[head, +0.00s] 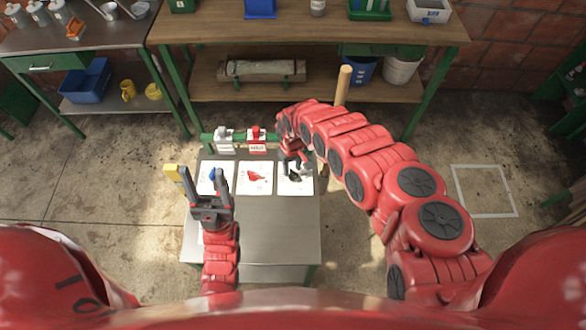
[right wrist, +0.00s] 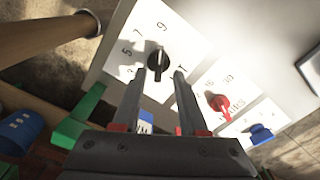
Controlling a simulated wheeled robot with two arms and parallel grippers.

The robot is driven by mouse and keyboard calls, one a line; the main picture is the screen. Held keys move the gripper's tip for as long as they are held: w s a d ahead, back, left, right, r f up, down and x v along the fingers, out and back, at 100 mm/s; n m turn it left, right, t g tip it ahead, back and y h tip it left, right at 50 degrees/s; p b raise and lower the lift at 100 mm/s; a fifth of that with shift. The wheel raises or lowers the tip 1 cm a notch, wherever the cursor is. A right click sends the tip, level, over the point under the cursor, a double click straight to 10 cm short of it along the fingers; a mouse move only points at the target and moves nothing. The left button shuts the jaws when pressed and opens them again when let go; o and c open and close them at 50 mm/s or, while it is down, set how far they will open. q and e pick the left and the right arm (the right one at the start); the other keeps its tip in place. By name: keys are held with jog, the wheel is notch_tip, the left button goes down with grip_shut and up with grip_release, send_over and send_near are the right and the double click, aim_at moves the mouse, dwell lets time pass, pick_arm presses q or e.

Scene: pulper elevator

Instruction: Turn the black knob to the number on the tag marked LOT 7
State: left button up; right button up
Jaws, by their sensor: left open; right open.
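The black knob (right wrist: 158,62) sits on a white dial plate (right wrist: 125,50) with printed numbers; 5, 7 and 9 show in the right wrist view. My right gripper (right wrist: 160,73) is open, its fingertips on either side of the knob's near end. I cannot tell whether they touch it. In the head view my right gripper (head: 293,168) partly covers the black knob. A white tag (head: 225,148) and a red-and-white tag (head: 257,147) stand at the table's back; their writing is too small to read. My left gripper (head: 209,180) is open over the table's left side.
A red knob (right wrist: 218,102) and a blue knob (right wrist: 262,130) sit on neighbouring plates. A green rail (head: 240,137) runs along the back of the metal table (head: 275,235), whose front is clear. A wooden post (head: 343,85) rises behind my right arm. A workbench (head: 300,27) stands beyond.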

jog(key=shift+f, duration=0.7)
jog(key=shift+d+f, duration=0.15)
jog(key=shift+f, duration=0.05)
grip_shut()
